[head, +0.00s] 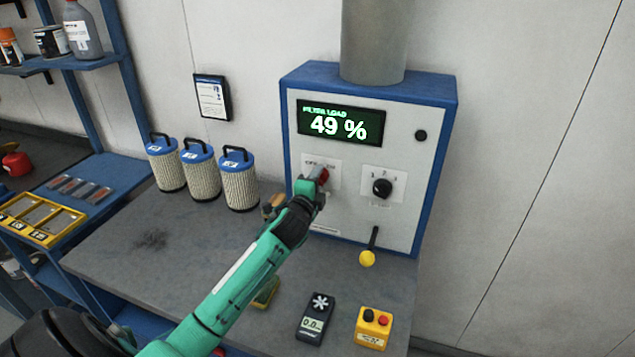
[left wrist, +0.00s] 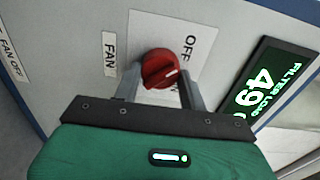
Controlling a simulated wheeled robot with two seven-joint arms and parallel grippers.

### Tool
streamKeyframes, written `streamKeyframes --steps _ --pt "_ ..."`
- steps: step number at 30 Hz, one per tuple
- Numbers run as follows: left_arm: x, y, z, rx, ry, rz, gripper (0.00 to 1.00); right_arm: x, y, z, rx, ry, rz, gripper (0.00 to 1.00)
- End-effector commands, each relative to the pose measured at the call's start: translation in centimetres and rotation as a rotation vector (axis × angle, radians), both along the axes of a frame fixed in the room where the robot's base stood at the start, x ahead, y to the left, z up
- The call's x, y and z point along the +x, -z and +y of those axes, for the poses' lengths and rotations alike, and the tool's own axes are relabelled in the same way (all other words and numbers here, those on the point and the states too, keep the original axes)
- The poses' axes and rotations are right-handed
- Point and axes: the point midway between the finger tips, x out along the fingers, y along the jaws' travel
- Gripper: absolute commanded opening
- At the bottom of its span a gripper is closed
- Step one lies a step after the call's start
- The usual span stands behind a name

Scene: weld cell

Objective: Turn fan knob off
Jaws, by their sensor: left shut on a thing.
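The red fan knob (left wrist: 160,69) sits on a white label plate on the front panel of the blue and white filter unit (head: 403,222). In the head view the knob (head: 323,173) is partly hidden by my left gripper (head: 317,183). In the left wrist view the fingers of my left gripper (left wrist: 158,88) stand on both sides of the knob and are shut on it. The label reads "OFF" beside the knob; the other word is partly covered. My right gripper is not in view.
A black selector knob (head: 382,187) and a yellow-tipped lever (head: 367,258) are on the same panel. The display (head: 340,125) reads 49 %.

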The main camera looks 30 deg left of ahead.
Motion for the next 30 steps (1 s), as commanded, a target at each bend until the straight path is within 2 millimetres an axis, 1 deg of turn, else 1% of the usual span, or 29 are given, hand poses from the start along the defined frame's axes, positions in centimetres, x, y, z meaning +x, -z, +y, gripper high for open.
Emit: streamKeyframes --steps 8,9,11,12,20,23,26,30 --pt "0.0 -0.1 0.1 -0.002 -0.001 -0.001 0.19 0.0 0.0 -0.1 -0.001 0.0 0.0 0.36" --pt "0.0 -0.1 0.1 -0.002 -0.001 -0.001 0.5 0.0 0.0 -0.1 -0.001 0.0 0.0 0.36" --pt "0.0 0.0 0.1 -0.002 -0.001 0.0 0.62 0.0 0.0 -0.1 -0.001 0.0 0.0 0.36" --pt "0.0 0.0 0.0 -0.001 -0.001 0.0 0.64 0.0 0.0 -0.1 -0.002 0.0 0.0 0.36" --pt "0.0 0.0 0.0 -0.001 0.0 0.0 0.64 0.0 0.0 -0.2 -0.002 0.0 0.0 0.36" --pt "-0.5 0.1 -0.1 0.0 0.0 0.0 0.64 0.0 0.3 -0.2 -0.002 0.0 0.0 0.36" --pt "-1.5 0.2 -0.4 0.0 0.001 -0.001 0.64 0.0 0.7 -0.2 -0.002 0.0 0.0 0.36" --pt "-3.8 0.4 -0.9 0.001 0.002 0.0 0.64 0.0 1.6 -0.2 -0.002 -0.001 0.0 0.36"
